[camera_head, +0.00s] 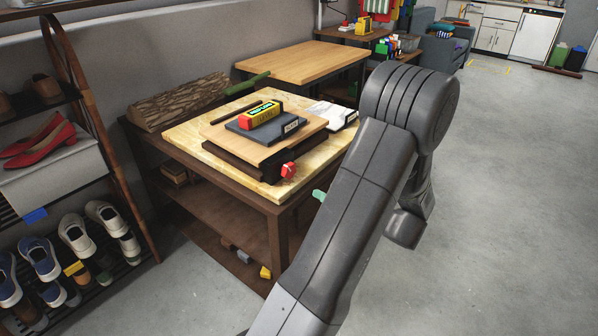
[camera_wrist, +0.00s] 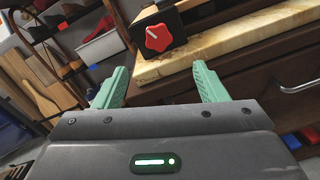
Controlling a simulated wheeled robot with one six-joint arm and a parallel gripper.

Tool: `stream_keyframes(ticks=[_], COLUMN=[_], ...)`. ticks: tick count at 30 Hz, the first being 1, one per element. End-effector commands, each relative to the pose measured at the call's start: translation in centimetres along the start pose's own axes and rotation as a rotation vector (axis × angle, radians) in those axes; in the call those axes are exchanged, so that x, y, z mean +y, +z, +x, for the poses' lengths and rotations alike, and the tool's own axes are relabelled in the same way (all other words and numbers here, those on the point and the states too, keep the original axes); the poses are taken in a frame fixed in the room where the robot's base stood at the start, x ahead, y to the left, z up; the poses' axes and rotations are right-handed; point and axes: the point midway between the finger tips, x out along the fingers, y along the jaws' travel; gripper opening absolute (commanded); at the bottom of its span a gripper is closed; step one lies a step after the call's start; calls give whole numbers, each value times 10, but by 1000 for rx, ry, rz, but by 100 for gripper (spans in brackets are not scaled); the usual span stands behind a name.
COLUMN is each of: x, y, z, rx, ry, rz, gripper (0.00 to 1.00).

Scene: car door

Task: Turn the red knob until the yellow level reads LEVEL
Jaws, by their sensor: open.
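The red knob (camera_head: 289,170) sits on the front right corner of a dark base that carries a wooden board (camera_head: 215,133). It also shows in the wrist view (camera_wrist: 158,37), lobed, on a black block (camera_wrist: 165,25), with a pale mark pointing up-left. The yellow level (camera_head: 262,113) lies on a dark slab (camera_head: 240,128) on the board; its reading is too small to make out. My gripper (camera_wrist: 158,88) is open and empty, its green fingers spread below the knob and apart from it. One green fingertip (camera_head: 319,195) shows beside my arm in the head view.
The base rests on a light stone top (camera_head: 190,137) of a brown workbench. A dark rod (camera_head: 237,112), a log (camera_head: 180,100) and papers (camera_head: 333,113) are near it. A shoe rack (camera_head: 75,125) stands at left. The floor at right (camera_head: 500,200) is clear.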

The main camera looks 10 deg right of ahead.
Motion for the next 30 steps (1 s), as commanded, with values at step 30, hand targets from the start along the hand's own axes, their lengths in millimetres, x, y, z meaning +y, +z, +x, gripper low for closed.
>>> stream_keyframes(ticks=[30], x=[1], y=[0], z=[137], rx=[2], ry=[1], rz=[-2], gripper=[66])
